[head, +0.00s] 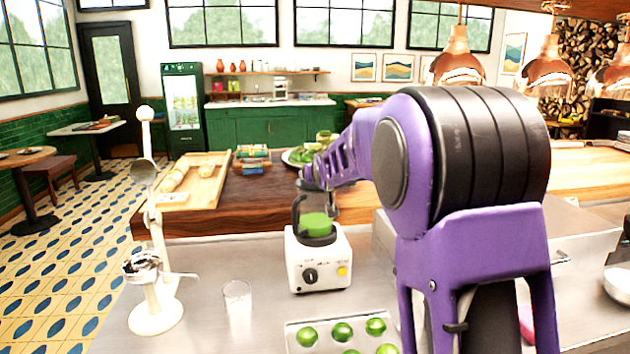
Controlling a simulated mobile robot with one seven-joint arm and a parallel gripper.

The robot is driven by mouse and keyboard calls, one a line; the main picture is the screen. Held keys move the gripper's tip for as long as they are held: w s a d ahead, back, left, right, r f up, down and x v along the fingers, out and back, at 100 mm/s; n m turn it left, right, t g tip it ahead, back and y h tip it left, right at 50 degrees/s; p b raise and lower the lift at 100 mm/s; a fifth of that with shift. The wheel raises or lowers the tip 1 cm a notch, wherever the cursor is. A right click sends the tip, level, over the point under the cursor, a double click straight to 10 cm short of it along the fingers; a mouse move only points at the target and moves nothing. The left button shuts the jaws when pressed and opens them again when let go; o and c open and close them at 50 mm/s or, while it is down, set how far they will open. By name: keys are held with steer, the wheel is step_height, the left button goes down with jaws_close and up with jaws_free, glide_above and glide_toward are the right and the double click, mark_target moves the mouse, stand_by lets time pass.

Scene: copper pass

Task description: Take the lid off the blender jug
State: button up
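The blender (318,276) stands on the steel counter, left of my purple arm. It has a white base with a dark knob and a yellow button. Its clear jug (316,224) sits upright on the base, has a dark handle on the left and holds something green. A dark lid (311,187) seems to be at the top of the jug; whether it is seated or lifted is hard to tell. My gripper (327,196) is at the jug's top, partly hidden by my own arm. Its fingers are too small and dark to tell whether they are shut on the lid.
A tray of limes (297,338) lies in front of the blender. An empty glass (237,299) and a white citrus press (154,290) stand to the left. Behind is a wooden counter with a board (196,183) and a plate of greens. Copper lamps (458,58) hang at upper right.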

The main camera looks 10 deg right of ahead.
steer(key=shift+s+r, duration=0.1)
steer(key=shift+s, duration=0.05)
jaws_close()
stand_by(0.4)
